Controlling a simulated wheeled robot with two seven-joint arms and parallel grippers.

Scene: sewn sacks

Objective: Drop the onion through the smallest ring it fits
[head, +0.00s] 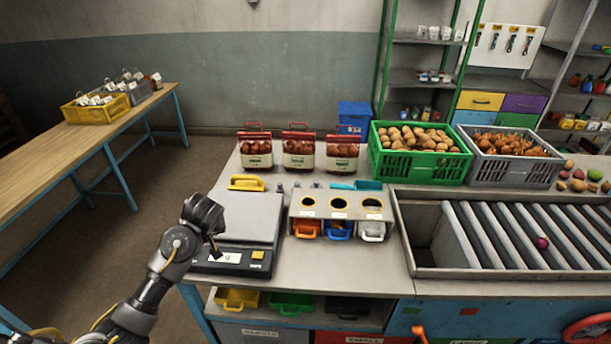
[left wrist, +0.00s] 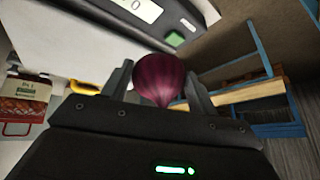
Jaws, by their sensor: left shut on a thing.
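A dark red onion (left wrist: 158,80) sits between the two fingers of my left gripper (left wrist: 160,86) in the left wrist view. In the head view my left gripper (head: 214,245) is over the front left part of the scale, and the onion in it is hidden. The ring stand (head: 340,219) is to its right, with a left ring (head: 308,202), a middle ring (head: 339,203) and a right ring (head: 372,203). Orange (head: 306,229), blue (head: 339,231) and white (head: 372,232) bins sit under the rings. My right gripper is not in view.
The scale (head: 251,217) stands left of the ring stand. Several onion sacks (head: 299,151) stand behind. A green crate (head: 420,165) and grey crate (head: 514,173) are at the back right. A red onion (head: 542,243) lies on the rollers (head: 510,232).

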